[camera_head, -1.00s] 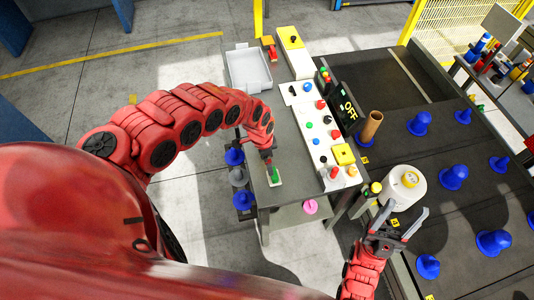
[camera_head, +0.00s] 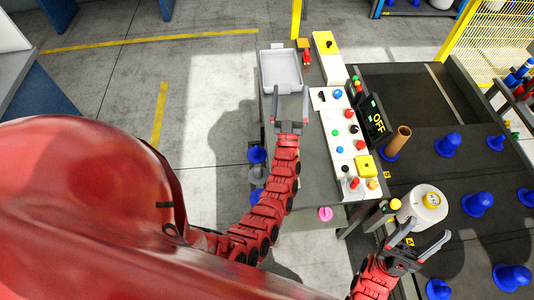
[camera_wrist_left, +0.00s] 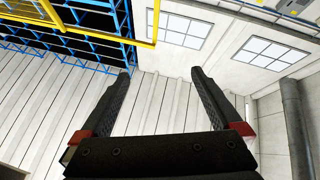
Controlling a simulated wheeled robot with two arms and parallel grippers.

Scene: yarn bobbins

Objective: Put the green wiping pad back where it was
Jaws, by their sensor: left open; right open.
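I do not see the green wiping pad in either view now; my left arm covers part of the grey table (camera_head: 318,190), where it could be hidden. My left gripper (camera_head: 290,92) is open, its fingers apart, beside the near edge of the white tray (camera_head: 281,72). In the left wrist view my left gripper (camera_wrist_left: 160,72) has nothing between its fingers and faces the wall and windows. My right gripper (camera_head: 430,230) is open and empty, just below the white yarn bobbin (camera_head: 416,210).
The white control panel (camera_head: 345,135) with several coloured buttons stands right of my left gripper. A brown tube (camera_head: 399,141) and several blue cones (camera_head: 447,144) stand on the dark surface at right. A pink disc (camera_head: 325,214) is at the table's near end.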

